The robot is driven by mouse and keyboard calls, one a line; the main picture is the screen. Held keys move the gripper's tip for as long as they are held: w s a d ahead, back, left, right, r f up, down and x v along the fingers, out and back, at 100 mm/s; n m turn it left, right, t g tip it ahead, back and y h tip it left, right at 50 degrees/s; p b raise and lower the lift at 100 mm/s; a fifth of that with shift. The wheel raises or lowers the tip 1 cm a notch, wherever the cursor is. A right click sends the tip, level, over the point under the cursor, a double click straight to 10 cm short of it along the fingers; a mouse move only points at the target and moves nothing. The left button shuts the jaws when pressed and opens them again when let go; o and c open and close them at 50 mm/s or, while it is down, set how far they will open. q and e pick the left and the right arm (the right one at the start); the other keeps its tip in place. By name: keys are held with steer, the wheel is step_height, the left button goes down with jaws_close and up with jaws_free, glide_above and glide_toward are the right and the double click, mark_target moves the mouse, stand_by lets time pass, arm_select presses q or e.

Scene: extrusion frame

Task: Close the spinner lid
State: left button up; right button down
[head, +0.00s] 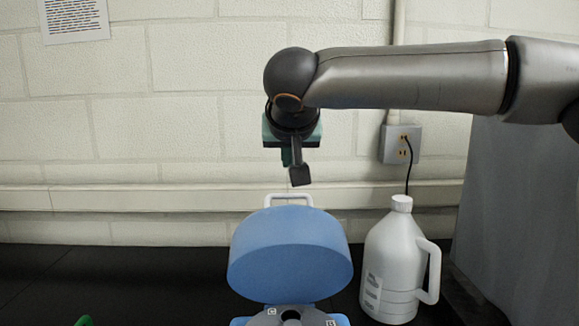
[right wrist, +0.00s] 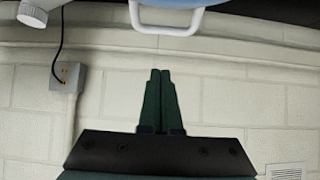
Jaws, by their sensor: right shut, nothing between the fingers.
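The blue spinner lid (head: 290,253) stands raised, tilted up and open above the spinner base (head: 285,317), which is cut off by the bottom edge of the head view. A white handle (head: 288,200) sticks up from the lid's top edge. In the right wrist view the handle (right wrist: 166,29) hangs at the top edge, with a strip of the lid (right wrist: 225,6) beside it. My right gripper (head: 299,178) is shut and empty, just above the handle and apart from it. Its fingers (right wrist: 161,72) touch each other in the right wrist view. My left gripper is not in view.
A white jug (head: 392,265) stands on the black bench (head: 180,285) to the right of the lid. An outlet box (head: 400,143) with a black cord is on the block wall behind. A green object (head: 84,321) shows at the bottom left.

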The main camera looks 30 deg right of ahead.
mark_target(289, 194)
steer(key=w+f, duration=0.1)
steer(key=f, duration=0.1)
steer(key=w+d+f, duration=0.1)
steer(key=f, duration=0.1)
steer(key=w+f, duration=0.1)
steer(key=f, duration=0.1)
steer(key=shift+d+p, duration=0.35)
steer(key=shift+d, duration=0.05)
steer(key=shift+s+a+f, duration=0.1)
steer(key=shift+s, duration=0.2)
